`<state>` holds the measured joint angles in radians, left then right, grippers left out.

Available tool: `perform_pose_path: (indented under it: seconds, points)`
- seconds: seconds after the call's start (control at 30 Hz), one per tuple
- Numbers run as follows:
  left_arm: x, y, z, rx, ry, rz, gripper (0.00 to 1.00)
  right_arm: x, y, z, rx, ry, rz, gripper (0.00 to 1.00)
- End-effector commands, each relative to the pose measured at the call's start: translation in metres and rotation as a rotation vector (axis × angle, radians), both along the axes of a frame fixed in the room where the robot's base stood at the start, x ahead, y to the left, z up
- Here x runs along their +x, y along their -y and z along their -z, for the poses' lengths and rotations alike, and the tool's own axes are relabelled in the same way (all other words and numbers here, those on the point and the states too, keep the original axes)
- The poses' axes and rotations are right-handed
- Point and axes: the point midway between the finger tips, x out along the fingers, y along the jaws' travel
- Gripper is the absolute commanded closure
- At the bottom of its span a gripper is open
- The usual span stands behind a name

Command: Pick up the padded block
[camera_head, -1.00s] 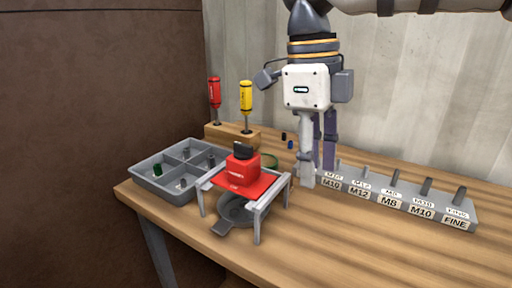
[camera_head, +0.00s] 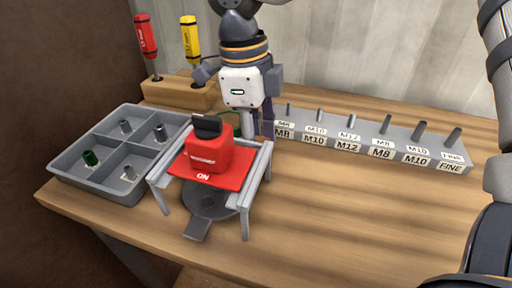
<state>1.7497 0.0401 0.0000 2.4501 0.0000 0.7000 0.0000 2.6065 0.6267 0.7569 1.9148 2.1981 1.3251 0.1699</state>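A red block (camera_head: 209,155) with a black piece on top is the only block I see. I cannot tell whether it is padded. It stands on a red plate (camera_head: 236,179) on a small grey-legged frame (camera_head: 256,171). My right gripper (camera_head: 256,123) points down just behind and right of the block and the frame's back corner. Its fingertips are partly hidden behind them. I see no clear gap between its fingers and nothing held. My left gripper is out of view.
A grey divided tray (camera_head: 72,158) with small parts stands left of the frame. Behind are red and yellow screwdrivers (camera_head: 191,40) in a wooden holder (camera_head: 176,94). A labelled rack of pegs (camera_head: 370,136) runs along the back right. The front right tabletop (camera_head: 350,215) is clear.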

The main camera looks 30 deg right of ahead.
Motion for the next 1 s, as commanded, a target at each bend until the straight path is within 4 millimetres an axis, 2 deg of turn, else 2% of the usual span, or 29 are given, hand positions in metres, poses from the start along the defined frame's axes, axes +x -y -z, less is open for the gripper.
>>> perform_pose_path:
  seconds: [0.1, 0.27, 0.43, 0.73, 0.83, 1.0]
  points:
    - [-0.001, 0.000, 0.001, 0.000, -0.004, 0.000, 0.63, -0.001, 0.000, 0.009, 0.001, 0.000, -0.001, 0.63]
    - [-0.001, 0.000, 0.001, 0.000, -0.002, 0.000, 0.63, -0.001, 0.000, 0.008, 0.001, 0.002, -0.001, 0.63]
    - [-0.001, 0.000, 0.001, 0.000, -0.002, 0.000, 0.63, -0.001, 0.000, 0.008, 0.001, 0.002, -0.001, 1.00]
    - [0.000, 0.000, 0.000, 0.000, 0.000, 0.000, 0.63, 0.000, 0.000, 0.005, 0.001, 0.004, 0.000, 1.00]
    - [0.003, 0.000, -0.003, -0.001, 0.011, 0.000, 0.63, 0.000, 0.000, -0.012, 0.000, 0.011, 0.001, 1.00]
    - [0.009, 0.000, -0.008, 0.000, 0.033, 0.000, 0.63, 0.000, 0.000, -0.058, 0.001, 0.012, 0.001, 1.00]
